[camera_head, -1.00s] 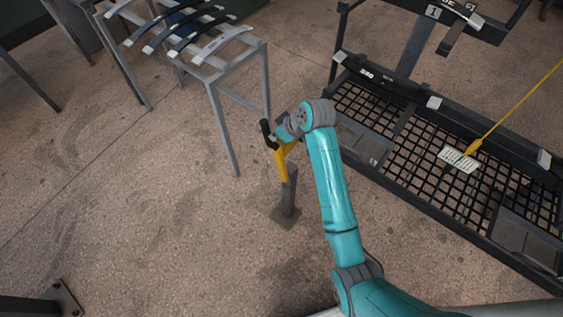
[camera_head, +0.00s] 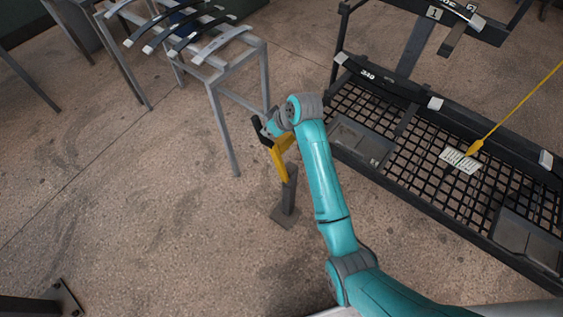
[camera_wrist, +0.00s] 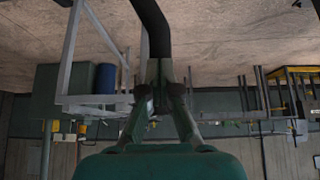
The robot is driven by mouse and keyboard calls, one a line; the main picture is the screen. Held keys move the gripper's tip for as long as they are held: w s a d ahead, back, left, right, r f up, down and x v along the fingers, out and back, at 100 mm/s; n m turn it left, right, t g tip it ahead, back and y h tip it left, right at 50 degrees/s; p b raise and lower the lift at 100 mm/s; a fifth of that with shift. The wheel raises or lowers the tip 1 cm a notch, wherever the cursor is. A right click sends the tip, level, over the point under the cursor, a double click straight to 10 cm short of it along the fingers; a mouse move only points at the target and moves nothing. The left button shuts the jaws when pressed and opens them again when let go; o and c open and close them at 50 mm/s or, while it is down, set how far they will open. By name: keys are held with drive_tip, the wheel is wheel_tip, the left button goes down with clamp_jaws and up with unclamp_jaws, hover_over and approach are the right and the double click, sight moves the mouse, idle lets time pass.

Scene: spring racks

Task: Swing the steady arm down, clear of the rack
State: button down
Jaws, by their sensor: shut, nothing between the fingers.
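The steady arm (camera_head: 280,164) is a yellow bar on a dark grey post standing on the floor, left of the rack (camera_head: 420,150). It leans up and to the left, and its black padded end (camera_head: 259,131) is at the top. My gripper (camera_wrist: 163,78) has its fingers drawn together in the wrist view, right at the lower end of a black bar (camera_wrist: 151,25). In the head view my wrist covers most of the gripper, beside the black end. I cannot tell if they touch.
A grey metal stand (camera_head: 228,72) with several curved leaf springs (camera_head: 190,40) is behind and left of my gripper. The floor left of the post is clear.

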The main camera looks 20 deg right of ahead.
drive_tip(key=w+a, duration=1)
drive_tip(key=w, duration=0.3)
drive_tip(key=shift+w, duration=0.25)
idle(3.4)
drive_tip(key=shift+d, duration=0.1)
drive_tip(key=s+d, duration=0.3)
drive_tip(key=s, duration=0.2)
drive_tip(key=shift+d, duration=0.25)
idle(0.7)
